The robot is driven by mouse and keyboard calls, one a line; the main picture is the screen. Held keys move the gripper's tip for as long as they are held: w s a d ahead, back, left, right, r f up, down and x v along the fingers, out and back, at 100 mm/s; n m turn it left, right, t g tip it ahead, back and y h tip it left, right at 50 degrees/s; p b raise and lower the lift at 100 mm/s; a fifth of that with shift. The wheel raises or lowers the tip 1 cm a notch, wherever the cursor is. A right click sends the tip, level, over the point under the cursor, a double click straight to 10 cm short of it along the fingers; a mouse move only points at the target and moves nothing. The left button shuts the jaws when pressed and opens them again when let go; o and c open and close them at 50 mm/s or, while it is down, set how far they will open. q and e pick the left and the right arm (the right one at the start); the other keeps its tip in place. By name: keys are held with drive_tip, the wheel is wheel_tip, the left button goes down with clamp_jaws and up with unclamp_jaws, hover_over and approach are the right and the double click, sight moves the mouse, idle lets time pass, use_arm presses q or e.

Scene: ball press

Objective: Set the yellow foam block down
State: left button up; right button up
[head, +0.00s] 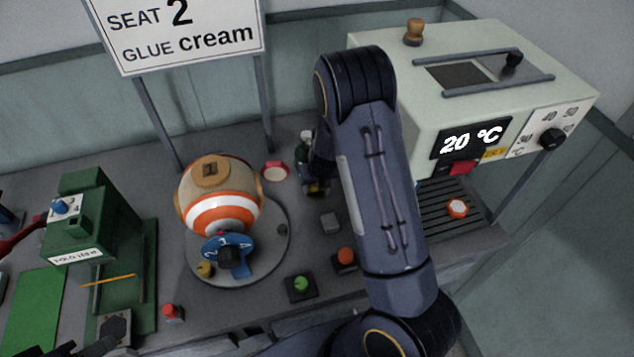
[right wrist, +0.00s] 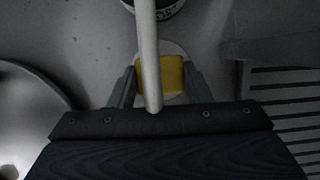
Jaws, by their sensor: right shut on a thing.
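The yellow foam block (right wrist: 175,76) is between the two grey fingers of my right gripper (right wrist: 160,88) in the right wrist view. The fingers are shut on it. A pale rod crosses in front and hides part of it. In the head view my right gripper (head: 317,187) is low over the grey bench, behind my right arm, with only a little yellow showing. A pale rounded thing (right wrist: 165,47) shows just beyond the block; I cannot tell whether they touch. A dark shape (head: 92,347) at the bottom left may be my left gripper; its jaws are unclear.
An orange and white ball (head: 221,212) sits on a round grey plate (head: 272,256). A dark bottle (head: 305,148), a red-rimmed dish (head: 275,171) and a small grey block (head: 330,222) are near my right gripper. A white oven (head: 430,95) stands right, a green press (head: 88,215) left.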

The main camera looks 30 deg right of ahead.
drive_tip(key=shift+f+b, duration=0.65)
drive_tip(key=shift+b, duration=0.1)
drive_tip(key=shift+f, duration=0.2)
drive_tip(key=o, duration=1)
drive_tip(key=shift+r, duration=0.1)
drive_tip(key=shift+r, duration=0.2)
drive_tip(key=p+v, duration=0.2)
drive_tip(key=v, duration=1)
drive_tip(key=shift+d, duration=0.1)
drive_tip(key=shift+f, duration=0.1)
